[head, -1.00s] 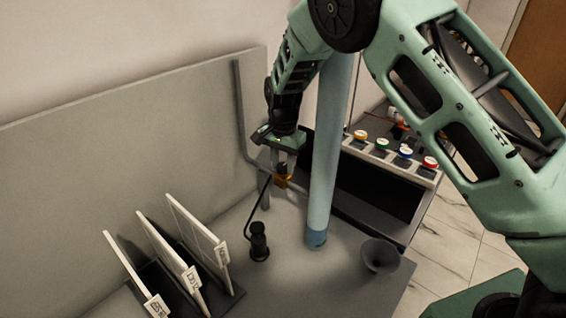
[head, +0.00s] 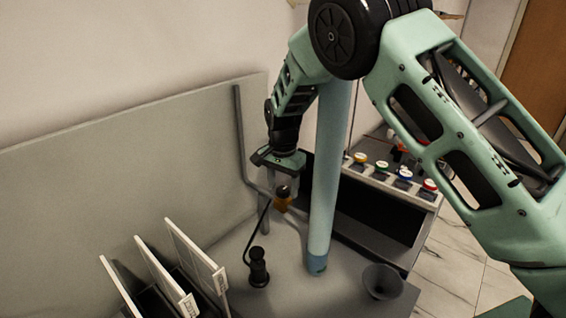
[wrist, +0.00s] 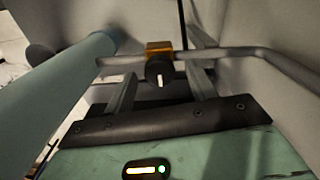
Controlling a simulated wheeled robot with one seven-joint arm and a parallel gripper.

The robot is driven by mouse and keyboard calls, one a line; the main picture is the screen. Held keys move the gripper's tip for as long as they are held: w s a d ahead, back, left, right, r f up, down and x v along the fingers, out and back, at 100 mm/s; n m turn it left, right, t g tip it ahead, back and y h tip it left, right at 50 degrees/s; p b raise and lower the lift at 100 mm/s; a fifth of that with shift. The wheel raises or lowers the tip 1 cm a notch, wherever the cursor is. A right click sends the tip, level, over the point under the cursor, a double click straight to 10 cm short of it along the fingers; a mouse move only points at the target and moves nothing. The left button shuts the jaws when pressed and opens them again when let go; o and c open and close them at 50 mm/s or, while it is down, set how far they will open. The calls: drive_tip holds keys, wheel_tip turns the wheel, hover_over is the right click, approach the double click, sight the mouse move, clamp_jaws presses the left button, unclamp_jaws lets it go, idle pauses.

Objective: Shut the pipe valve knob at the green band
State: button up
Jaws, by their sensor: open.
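The pipe valve has a brass-coloured body (head: 283,205) on a grey pipe, with a dark round knob (head: 283,191) on top. In the wrist view the knob (wrist: 160,73) carries a white pointer mark facing the gripper side, and the brass body (wrist: 158,47) shows behind it. My gripper (head: 283,182) points down over the valve. In the wrist view my gripper (wrist: 161,80) is open, one finger on each side of the knob. I cannot tell whether the fingers touch it. The green band cannot be made out in either view.
A blue-green post (head: 325,190) stands close right of the valve. A black lamp-like item (head: 258,268) and a dark funnel (head: 382,281) are on the bench. White plates (head: 195,255) stand in a rack at front left. A button console (head: 390,172) is behind right.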

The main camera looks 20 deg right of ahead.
wheel_tip(320, 180, up, 17)
drive_tip(key=b, duration=0.3)
drive_tip(key=shift+b, duration=0.4)
drive_tip(key=shift+f, duration=0.1)
idle(0.5)
drive_tip(key=n+p, duration=0.4)
drive_tip(key=p, duration=0.2)
approach(283, 189)
wheel_tip(283, 189, down, 9)
drive_tip(key=shift+s+r, duration=0.1)
drive_tip(key=shift+r, duration=0.1)
drive_tip(key=shift+b, duration=0.3)
drive_tip(key=c, duration=1)
